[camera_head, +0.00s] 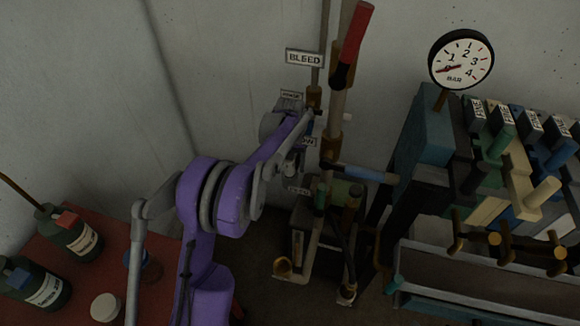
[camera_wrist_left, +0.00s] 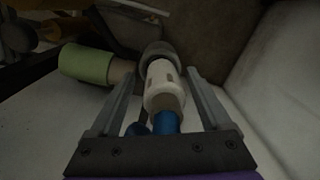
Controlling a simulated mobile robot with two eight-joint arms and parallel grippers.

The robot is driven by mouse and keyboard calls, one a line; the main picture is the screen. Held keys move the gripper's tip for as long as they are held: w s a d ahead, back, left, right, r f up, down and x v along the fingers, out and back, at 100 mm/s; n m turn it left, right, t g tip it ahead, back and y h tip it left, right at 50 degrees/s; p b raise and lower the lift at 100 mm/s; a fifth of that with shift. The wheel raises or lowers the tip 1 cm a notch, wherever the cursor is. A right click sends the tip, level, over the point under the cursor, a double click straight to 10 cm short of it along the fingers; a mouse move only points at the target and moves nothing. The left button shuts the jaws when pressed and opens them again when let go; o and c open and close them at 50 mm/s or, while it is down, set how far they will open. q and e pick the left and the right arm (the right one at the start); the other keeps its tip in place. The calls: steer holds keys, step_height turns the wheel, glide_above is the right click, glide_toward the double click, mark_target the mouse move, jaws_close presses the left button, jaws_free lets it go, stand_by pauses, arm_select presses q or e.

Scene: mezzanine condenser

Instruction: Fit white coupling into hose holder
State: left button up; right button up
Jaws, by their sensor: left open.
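In the left wrist view the white coupling (camera_wrist_left: 160,88), with a blue end (camera_wrist_left: 166,122) nearest me, lies between the two fingers of my left gripper (camera_wrist_left: 160,75). The fingers are spread, with a gap on each side of the coupling. The coupling's far end meets a dark grey ring (camera_wrist_left: 158,50), which may be the hose holder; I cannot tell how deep it sits. In the head view my left gripper (camera_head: 313,118) is beside the upright pipe, under the BLEED sign, and my purple arm hides much there. My right gripper is not in view.
A green cylinder (camera_wrist_left: 85,64) lies left of the coupling. The upright pipe has a red lever (camera_head: 355,35) and a blue handle (camera_head: 364,173). A pressure gauge (camera_head: 461,59) and a valve bank stand right. Bottles (camera_head: 68,234) stand on a red surface (camera_head: 103,262) at left.

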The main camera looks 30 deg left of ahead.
arm_select(q)
step_height(320, 180, up, 11)
steer(key=shift+f, duration=0.15)
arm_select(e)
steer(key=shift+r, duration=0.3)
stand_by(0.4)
